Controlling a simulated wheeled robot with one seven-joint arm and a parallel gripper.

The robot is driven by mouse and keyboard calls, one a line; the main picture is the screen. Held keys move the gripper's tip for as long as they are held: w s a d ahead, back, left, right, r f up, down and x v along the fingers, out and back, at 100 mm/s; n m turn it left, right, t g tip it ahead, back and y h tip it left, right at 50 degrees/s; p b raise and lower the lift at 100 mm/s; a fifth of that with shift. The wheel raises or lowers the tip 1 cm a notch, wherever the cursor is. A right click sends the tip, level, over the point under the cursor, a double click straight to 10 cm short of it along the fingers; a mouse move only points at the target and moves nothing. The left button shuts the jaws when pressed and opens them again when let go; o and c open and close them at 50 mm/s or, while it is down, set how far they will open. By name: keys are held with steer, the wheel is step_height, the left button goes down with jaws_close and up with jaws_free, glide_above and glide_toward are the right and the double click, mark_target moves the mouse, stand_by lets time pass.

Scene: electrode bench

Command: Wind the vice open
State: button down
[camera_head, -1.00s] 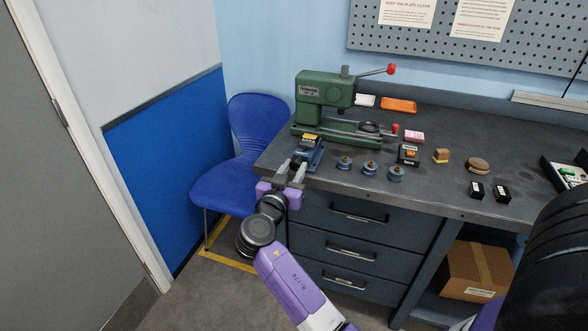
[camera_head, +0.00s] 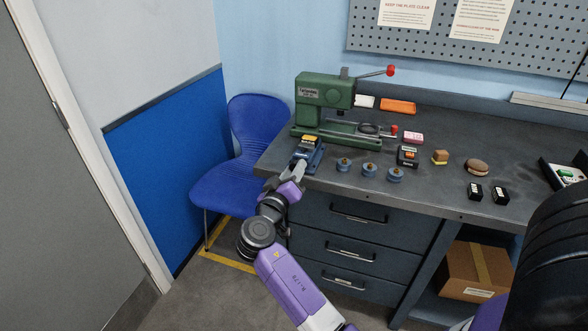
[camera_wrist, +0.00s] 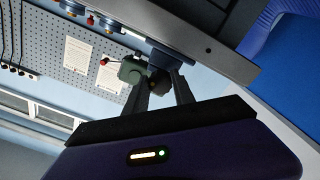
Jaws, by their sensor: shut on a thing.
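The small blue vice (camera_head: 313,158) stands at the left front edge of the bench, with a yellow-orange piece (camera_head: 309,138) at its top. My gripper (camera_head: 298,170) is at the near end of the vice, just off the bench edge. In the wrist view my gripper's fingers (camera_wrist: 160,85) are shut on a dark knob-like part, which I take to be the vice handle (camera_wrist: 158,78). Part of the blue vice body (camera_wrist: 166,55) shows beyond the fingers. The handle is hidden by my gripper in the head view, and I cannot see how wide the jaws stand.
A green press (camera_head: 322,95) with a red-knobbed lever stands behind the vice. Several blue round pieces (camera_head: 369,169) sit along the bench front to the right. A blue chair (camera_head: 255,125) stands close on the left. Drawers (camera_head: 345,212) are below the bench edge.

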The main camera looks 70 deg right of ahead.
steer(key=n+p, duration=0.6)
steer(key=n, duration=0.6)
steer(key=shift+r+n+p, duration=0.15)
steer(key=shift+n+p, duration=0.15)
steer(key=shift+p, duration=0.05)
stand_by(0.4)
steer(key=c, duration=1.1)
jaws_free()
steer(key=shift+o, duration=0.2)
steer(key=shift+a, duration=0.1)
